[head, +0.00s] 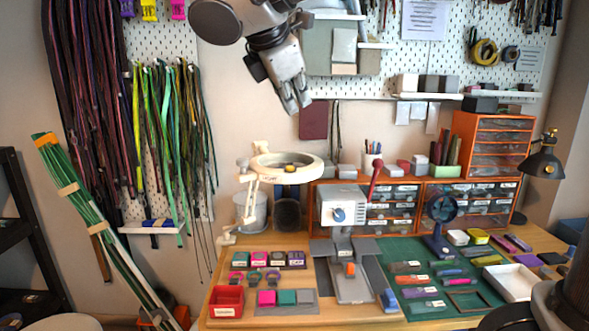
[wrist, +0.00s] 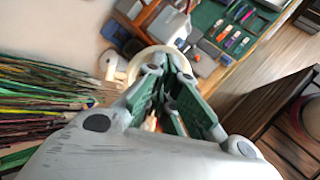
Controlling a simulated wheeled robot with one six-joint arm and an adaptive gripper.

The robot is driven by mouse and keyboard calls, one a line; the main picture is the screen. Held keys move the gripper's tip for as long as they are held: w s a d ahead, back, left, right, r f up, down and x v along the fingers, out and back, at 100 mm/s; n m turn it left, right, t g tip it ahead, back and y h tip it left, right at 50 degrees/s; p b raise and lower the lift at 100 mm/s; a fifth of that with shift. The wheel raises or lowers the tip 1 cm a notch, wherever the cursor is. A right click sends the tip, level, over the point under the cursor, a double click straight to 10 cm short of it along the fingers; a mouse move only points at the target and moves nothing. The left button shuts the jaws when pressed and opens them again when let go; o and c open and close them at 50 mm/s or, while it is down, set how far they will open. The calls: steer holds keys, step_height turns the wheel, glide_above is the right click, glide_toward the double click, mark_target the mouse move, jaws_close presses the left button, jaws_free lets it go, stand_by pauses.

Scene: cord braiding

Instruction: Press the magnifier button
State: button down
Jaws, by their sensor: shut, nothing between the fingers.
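The magnifier (head: 262,160) is a white ring on a jointed white arm, above the back left of the workbench. Small lettering shows on its front rim, too small to read for sure. I cannot clearly make out its button. My gripper (head: 296,106) is shut and empty, pointing down, above the magnifier and apart from it in the head view. In the wrist view my gripper (wrist: 166,64) covers part of the pale magnifier ring (wrist: 133,68), which lies beyond the fingertips.
A white machine (head: 340,204) with a red lever stands right of the magnifier. Orange drawers (head: 490,150) and a black lamp (head: 541,165) stand farther right. Cords hang on the left pegboard (head: 150,150). A red tray (head: 226,302) lies at the front left. The air around my gripper looks clear.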

steer(key=shift+f, duration=0.15)
glide_above(295, 171)
steer(key=shift+f, duration=4.3)
steer(key=shift+f, duration=0.1)
steer(key=shift+f, duration=0.3)
steer(key=shift+f, duration=0.4)
steer(key=shift+r, duration=0.8)
steer(key=shift+r, duration=2.55)
